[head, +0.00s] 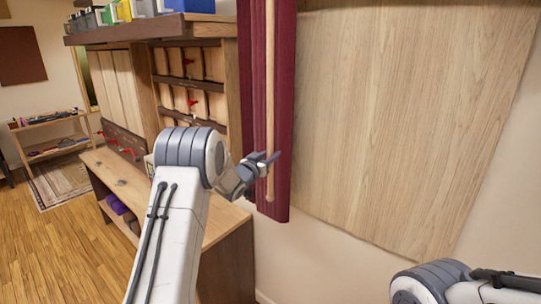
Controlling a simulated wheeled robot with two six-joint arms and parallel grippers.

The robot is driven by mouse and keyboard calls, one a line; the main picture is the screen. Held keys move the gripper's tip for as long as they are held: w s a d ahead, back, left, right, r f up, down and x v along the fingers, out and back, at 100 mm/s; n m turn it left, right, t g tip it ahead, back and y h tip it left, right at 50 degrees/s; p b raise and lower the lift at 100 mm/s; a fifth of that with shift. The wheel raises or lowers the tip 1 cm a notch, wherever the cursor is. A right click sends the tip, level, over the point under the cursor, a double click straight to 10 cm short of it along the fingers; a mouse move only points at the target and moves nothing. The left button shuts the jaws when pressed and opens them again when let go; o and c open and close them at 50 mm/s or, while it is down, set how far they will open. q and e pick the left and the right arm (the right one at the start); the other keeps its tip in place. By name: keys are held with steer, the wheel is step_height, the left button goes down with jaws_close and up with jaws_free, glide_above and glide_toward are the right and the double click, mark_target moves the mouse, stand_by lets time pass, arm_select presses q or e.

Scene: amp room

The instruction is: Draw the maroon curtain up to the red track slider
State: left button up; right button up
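The maroon curtain (281,120) hangs gathered in a narrow bunch in the upper middle of the head view, its lower hem visible. A pale wooden rod (270,60) hangs upright in front of it. My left gripper (268,163) is at the lower part of this rod, with a dark finger crossing it. Whether the fingers are closed on the rod is too small to tell. The red track slider and the curtain's upper end are not in view. My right gripper is not in view; only part of that arm shows at the lower right.
A large pale wood panel (400,110) is on the wall right of the curtain. On the left are a wooden workbench (222,213), a shelf (150,30) with coloured bins and a rack (55,132).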

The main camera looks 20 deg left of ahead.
arm_select(q)
jaws_close()
stand_by(1.2)
